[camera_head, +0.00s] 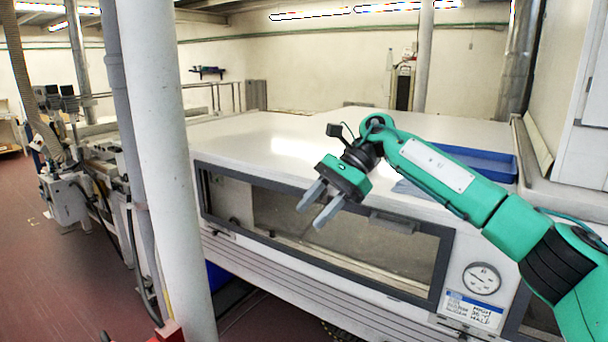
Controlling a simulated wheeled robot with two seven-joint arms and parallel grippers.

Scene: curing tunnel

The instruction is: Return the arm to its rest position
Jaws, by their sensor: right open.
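My right gripper (318,208) is at the end of my green right arm (440,175), which comes in from the right side of the head view. Its two grey fingers are apart, with nothing between them. They point down and to the left, in front of the window of the white curing tunnel (250,140). The arm is bent at the wrist and crosses in front of the tunnel's top. My left gripper is not in view.
A blue tray (478,160) lies on the tunnel top behind my right arm. A white column (165,150) stands at the left. A gauge (481,279) and a label sit on the tunnel's front at lower right. Red floor (60,270) is clear at left.

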